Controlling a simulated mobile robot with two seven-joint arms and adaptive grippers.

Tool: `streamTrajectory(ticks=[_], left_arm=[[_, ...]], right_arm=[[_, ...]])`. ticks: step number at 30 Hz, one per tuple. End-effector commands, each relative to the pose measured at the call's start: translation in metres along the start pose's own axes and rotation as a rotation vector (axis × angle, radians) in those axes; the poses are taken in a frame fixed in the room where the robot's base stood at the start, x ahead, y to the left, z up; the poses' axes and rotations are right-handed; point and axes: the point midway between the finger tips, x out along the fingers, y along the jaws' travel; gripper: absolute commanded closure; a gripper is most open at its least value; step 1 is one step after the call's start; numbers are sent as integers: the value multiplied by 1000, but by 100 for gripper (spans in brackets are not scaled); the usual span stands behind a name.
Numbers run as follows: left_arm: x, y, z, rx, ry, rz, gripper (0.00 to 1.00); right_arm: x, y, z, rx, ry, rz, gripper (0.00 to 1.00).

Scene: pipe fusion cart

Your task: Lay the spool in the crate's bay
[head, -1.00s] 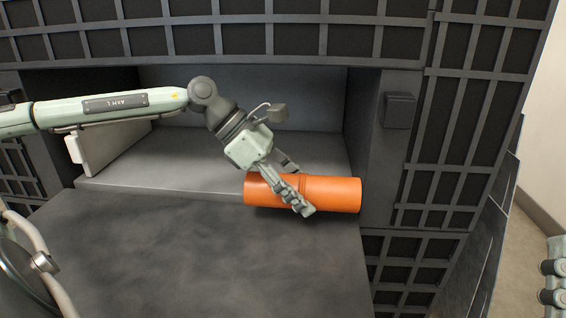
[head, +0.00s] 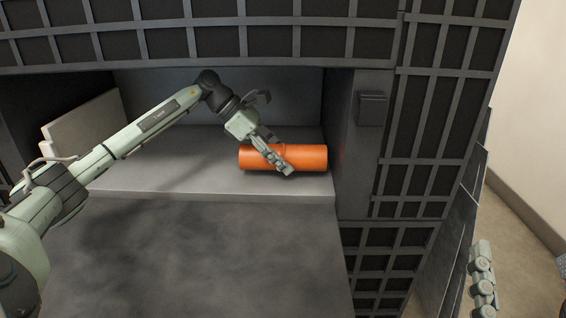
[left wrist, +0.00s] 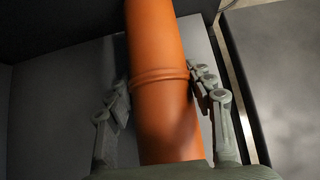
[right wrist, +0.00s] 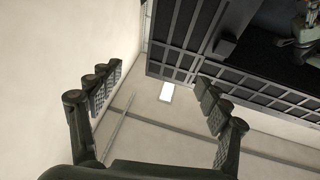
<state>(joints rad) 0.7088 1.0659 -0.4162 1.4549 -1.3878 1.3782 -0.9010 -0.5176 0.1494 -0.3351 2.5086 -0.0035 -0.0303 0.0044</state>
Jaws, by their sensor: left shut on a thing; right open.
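The spool (head: 308,157) is an orange cylinder with a raised ring at its middle, lying level, left to right. My left gripper (head: 278,163) is shut on it around the middle; in the left wrist view the fingers flank the spool (left wrist: 158,60) near its ring. The crate's bay (head: 170,165) is a recess with a pale grey floor and a dark back wall. The spool is over the right part of that floor, its right end close to the right wall. I cannot tell whether it touches the floor. My right gripper (right wrist: 155,95) is open and empty, away at the right.
A dark flat panel (head: 200,250) lies in front of the bay, below its floor edge. A pale upright plate (head: 85,130) stands at the bay's left. Dark lattice walls (head: 415,140) frame the opening, with a small box (head: 372,108) at right. The bay's middle is clear.

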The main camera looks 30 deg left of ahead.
Motion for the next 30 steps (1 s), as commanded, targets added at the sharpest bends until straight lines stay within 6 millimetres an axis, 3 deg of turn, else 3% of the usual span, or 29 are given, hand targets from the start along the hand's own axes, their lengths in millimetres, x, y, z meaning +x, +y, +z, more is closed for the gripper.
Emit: streamTrajectory(ticks=[3,14,15,18,20,30], left_arm=[[10,0,-10,0,-2,-1,89],[12,0,-12,1,-2,1,89],[12,0,-12,1,-1,1,44],[12,0,-12,1,0,0,31],[12,0,-12,0,0,0,26],[10,0,-10,1,-1,1,26]], right_arm=[[0,1,-3,-2,25,1,23],[0,2,-7,-3,54,2,23],[1,2,-9,-3,58,2,23],[1,2,-8,-3,56,2,23],[1,2,-8,-3,56,2,23],[2,1,-9,-3,49,2,23]])
